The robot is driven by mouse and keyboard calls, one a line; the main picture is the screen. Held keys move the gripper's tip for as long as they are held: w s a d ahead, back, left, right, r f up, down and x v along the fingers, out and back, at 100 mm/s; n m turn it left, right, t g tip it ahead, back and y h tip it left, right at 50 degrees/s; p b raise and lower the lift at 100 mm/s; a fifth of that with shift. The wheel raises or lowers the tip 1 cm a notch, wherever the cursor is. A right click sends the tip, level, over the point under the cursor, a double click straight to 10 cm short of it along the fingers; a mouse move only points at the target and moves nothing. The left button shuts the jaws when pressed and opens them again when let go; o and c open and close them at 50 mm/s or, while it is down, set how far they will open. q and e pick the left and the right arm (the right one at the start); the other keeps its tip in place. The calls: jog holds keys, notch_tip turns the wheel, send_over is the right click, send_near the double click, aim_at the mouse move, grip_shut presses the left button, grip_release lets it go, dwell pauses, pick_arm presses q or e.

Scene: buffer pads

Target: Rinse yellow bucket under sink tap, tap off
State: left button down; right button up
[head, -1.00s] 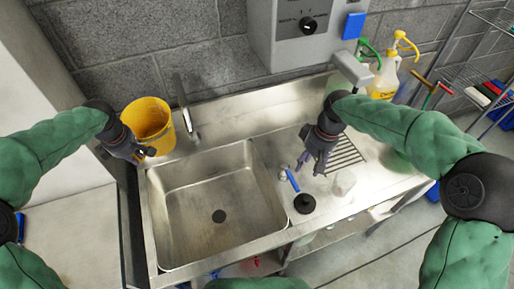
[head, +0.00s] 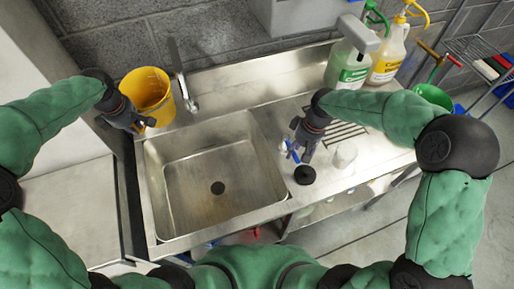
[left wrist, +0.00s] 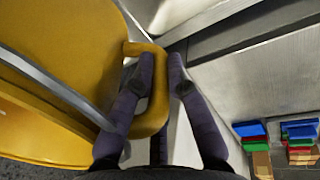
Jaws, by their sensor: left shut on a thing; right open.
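The yellow bucket (head: 146,88) stands upright at the back left corner of the sink unit, left of the tap. It also fills the left of the left wrist view (left wrist: 75,45). My left gripper (head: 145,126) is shut on the bucket's yellow handle (left wrist: 155,112), with a finger on each side of it. The metal tap (head: 180,72) rises behind the sink basin (head: 190,195); no water shows from it. The basin is empty, with a dark drain (head: 217,188).
A green-labelled bottle (head: 350,68) and a yellow-labelled bottle (head: 386,58) are at the back right. A wire rack (head: 480,50) stands beyond.

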jog(key=shift+f, duration=0.2)
grip_shut()
